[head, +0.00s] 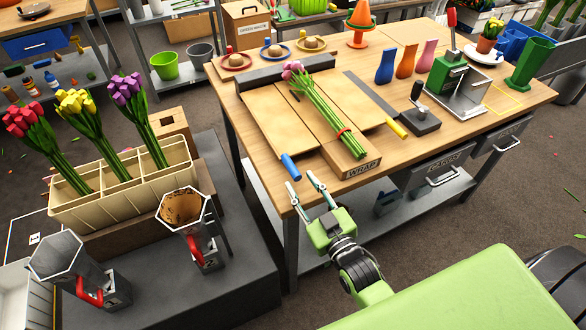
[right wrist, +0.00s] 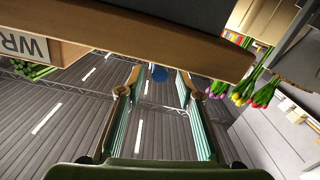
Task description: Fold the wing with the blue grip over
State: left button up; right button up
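The wrapping board lies on the wooden table. Its left wing (head: 283,122) lies flat and has the blue grip (head: 290,167) at its near end, by the table's front edge. The blue grip also shows in the right wrist view (right wrist: 159,73), between the fingertips and beyond them. The right wing (head: 352,97) carries a yellow grip (head: 397,128). A pink tulip bunch (head: 325,110) with a red band lies on the middle, above the WRAP label. My right gripper (head: 300,179) is open and empty just in front of the blue grip. My left gripper is not in view.
A dark bar (head: 285,72) runs along the board's back. A black-handled device (head: 412,118) and a green lever press (head: 450,75) stand to the right. A tulip crate (head: 110,195) and two metal funnels stand on the grey bench at left.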

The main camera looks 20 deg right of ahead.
aim_at(293, 170)
jog(key=w, duration=0.5)
jog(key=shift+w+a, duration=0.2)
jog(key=shift+w, duration=0.2)
grip_shut()
